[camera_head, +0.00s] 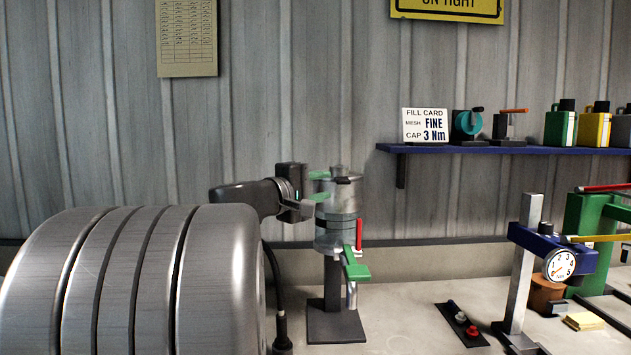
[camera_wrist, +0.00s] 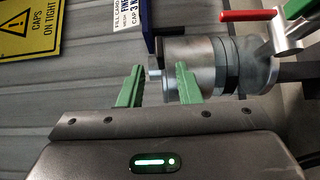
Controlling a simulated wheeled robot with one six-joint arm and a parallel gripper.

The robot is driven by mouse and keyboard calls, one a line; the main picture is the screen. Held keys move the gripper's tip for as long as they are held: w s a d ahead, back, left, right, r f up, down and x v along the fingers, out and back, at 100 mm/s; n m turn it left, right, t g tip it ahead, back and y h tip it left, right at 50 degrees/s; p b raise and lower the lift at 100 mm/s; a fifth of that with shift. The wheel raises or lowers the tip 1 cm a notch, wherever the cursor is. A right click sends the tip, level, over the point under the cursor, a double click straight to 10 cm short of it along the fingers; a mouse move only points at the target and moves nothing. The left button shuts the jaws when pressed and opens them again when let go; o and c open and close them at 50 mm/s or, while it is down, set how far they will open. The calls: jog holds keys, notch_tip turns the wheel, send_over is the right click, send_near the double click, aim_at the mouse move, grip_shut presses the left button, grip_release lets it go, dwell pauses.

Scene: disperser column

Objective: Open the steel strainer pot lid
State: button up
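The steel strainer pot (camera_head: 337,222) stands upright on a dark stand in the head view. Its lid (camera_head: 342,178) sits on top with a small knob. In the wrist view the pot (camera_wrist: 200,62) lies sideways, its lid end (camera_wrist: 170,86) to the left. My gripper (camera_head: 325,186) is at the pot's upper left with its green fingers apart, one above the other. The upper finger is near the knob's height, the lower one beside the upper body. In the wrist view my gripper (camera_wrist: 158,76) is open, with the lid end between the fingers. Contact cannot be told.
A blue shelf (camera_head: 430,149) with a fill card (camera_head: 425,125) is behind at right. A gauge press (camera_head: 560,265) stands at far right.

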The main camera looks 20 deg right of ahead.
aim_at(336, 182)
jog(key=x, duration=0.8)
jog(key=shift+p, duration=0.35)
jog(key=shift+c, duration=0.2)
grip_shut()
